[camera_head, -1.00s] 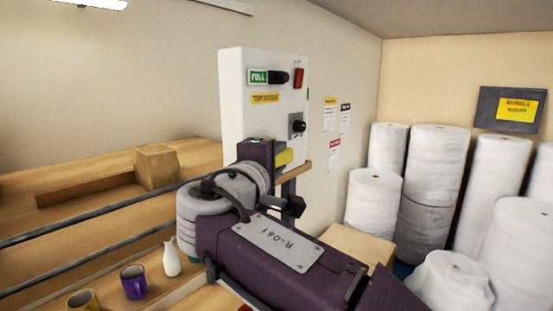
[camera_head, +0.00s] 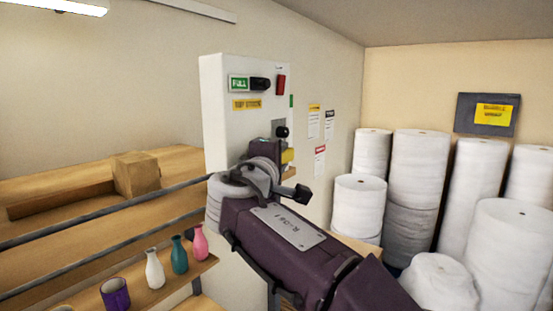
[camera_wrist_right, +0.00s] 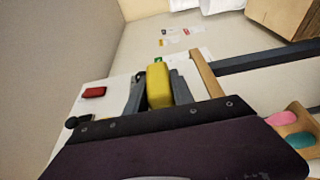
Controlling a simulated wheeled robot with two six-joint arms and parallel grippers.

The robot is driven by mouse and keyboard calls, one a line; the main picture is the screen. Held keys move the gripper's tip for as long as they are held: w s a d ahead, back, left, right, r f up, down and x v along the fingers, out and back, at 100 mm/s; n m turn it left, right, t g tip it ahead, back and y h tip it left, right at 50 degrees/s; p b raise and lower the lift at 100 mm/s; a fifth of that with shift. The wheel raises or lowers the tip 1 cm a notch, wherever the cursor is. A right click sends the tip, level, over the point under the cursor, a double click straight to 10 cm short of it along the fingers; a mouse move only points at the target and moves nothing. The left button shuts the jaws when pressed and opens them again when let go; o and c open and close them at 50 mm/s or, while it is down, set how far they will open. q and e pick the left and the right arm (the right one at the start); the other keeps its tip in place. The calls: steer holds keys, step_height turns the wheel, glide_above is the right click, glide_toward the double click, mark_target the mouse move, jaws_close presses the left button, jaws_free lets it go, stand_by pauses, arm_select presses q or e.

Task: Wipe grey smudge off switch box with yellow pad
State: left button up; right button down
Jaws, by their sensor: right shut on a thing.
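The white switch box (camera_head: 222,128) stands upright near the centre of the head view, with a green FULL label, a dark knob, a red switch (camera_head: 281,85) and a yellow label on its front. My right gripper (camera_wrist_right: 159,88) is shut on the yellow pad (camera_wrist_right: 159,84), held between its dark fingers. No grey smudge can be made out; my arm hides the lower part of the box. My left gripper is out of view.
Dark rails cross in front of a wooden shelf with a carton (camera_head: 136,175) at left. Several vases and a purple mug (camera_head: 115,293) stand on a lower shelf. White rolls (camera_head: 392,190) fill the right side. Notices hang on the wall beside the box.

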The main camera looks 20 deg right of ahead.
steer(key=shift+s+a+b, duration=0.3)
steer(key=shift+s+a, duration=0.15)
steer(key=shift+a, duration=0.2)
steer(key=shift+s+a+b, duration=0.25)
steer(key=shift+s+a, duration=0.2)
steer(key=shift+a, duration=0.15)
steer(key=s+a, duration=0.1)
steer(key=a, duration=0.1)
steer(key=s+a, duration=0.1)
steer(key=s, duration=0.1)
steer(key=shift+a, duration=0.35)
steer(key=shift+b, duration=0.35)
steer(key=s+d+b, duration=0.1)
steer(key=s+d, duration=0.1)
steer(key=s+d+b, duration=0.1)
steer(key=s+b, duration=0.1)
steer(key=shift+s+d, duration=0.3)
steer(key=shift+d, duration=0.1)
